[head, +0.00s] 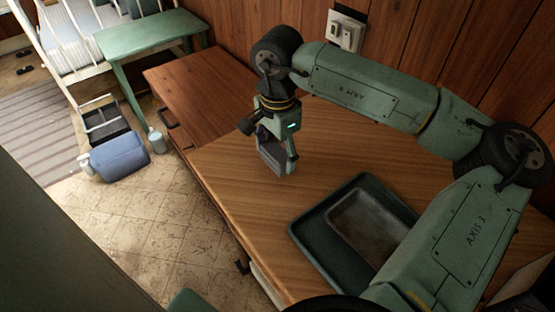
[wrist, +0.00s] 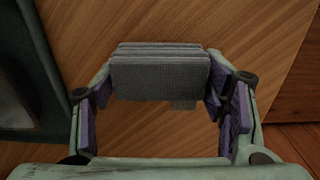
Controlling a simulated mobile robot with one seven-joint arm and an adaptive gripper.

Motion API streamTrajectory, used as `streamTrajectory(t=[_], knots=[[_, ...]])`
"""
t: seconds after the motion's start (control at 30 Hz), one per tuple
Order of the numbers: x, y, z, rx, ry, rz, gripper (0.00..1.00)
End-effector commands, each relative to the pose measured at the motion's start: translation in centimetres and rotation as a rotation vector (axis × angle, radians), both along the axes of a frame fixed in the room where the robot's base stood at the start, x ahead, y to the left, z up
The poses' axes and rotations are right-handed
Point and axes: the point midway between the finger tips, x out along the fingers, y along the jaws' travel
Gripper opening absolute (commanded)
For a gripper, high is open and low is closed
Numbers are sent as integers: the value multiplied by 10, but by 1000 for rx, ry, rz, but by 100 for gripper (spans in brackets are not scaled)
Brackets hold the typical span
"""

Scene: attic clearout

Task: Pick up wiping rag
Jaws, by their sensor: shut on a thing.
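The wiping rag (wrist: 160,76) is a grey, folded cloth seen between my fingers in the wrist view. In the head view the rag (head: 272,158) shows as a grey block low in my gripper. My gripper (head: 277,160) is shut on it, with purple finger pads against its left and right sides; the gripper also shows in the wrist view (wrist: 160,92). The rag is over the wooden counter (head: 315,150). I cannot tell whether its underside touches the counter. Part of the rag is hidden by the fingers in the head view.
A dark green tray (head: 312,247) with a metal pan (head: 345,213) in it stands on the counter to the right. A wall switch plate (head: 346,31) is behind. A green table (head: 150,36) and a blue container (head: 120,157) are across the tiled floor. The counter around the rag is clear.

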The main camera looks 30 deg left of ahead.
Motion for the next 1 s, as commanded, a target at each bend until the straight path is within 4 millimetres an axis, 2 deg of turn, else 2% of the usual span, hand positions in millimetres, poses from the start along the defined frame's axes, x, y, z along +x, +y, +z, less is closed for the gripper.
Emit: streamTrajectory(t=[0.07,0.4,0.6,0.8,1.0], knots=[[-5,-1,6,0,-2,2,34],[-84,-26,12,1,-4,6,34],[-124,-38,17,0,-2,3,34],[-146,-45,21,1,-1,1,34],[-153,-47,23,0,1,0,34]])
